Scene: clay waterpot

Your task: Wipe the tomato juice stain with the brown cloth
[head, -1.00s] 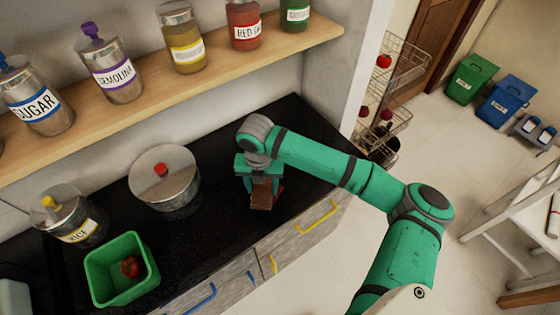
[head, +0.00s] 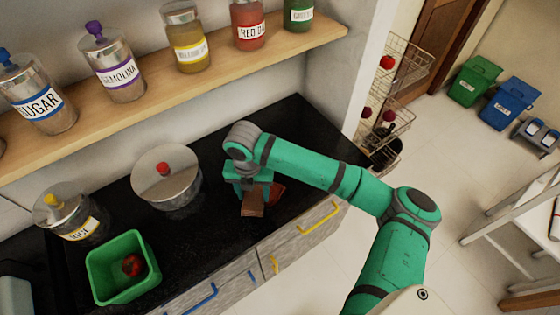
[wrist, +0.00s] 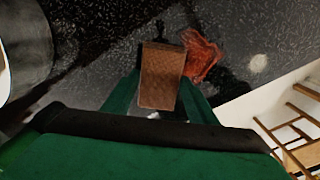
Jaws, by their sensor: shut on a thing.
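The brown cloth (head: 253,203) is a folded block between the fingers of my gripper (head: 248,190), low at the dark counter. It also shows in the wrist view (wrist: 162,75), upright between the green fingers. The red tomato juice stain (head: 277,193) lies on the counter just right of the cloth, partly hidden by my gripper. In the wrist view the stain (wrist: 202,57) spreads beside the cloth's upper right edge. I cannot tell whether the cloth touches the counter.
A lidded metal pot (head: 167,178) stands left of my gripper. A green bin holding a tomato (head: 132,265) and a rice jar (head: 75,214) are farther left. A shelf (head: 160,92) with several jars runs above. The black counter (head: 215,225) is clear in front of the pot.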

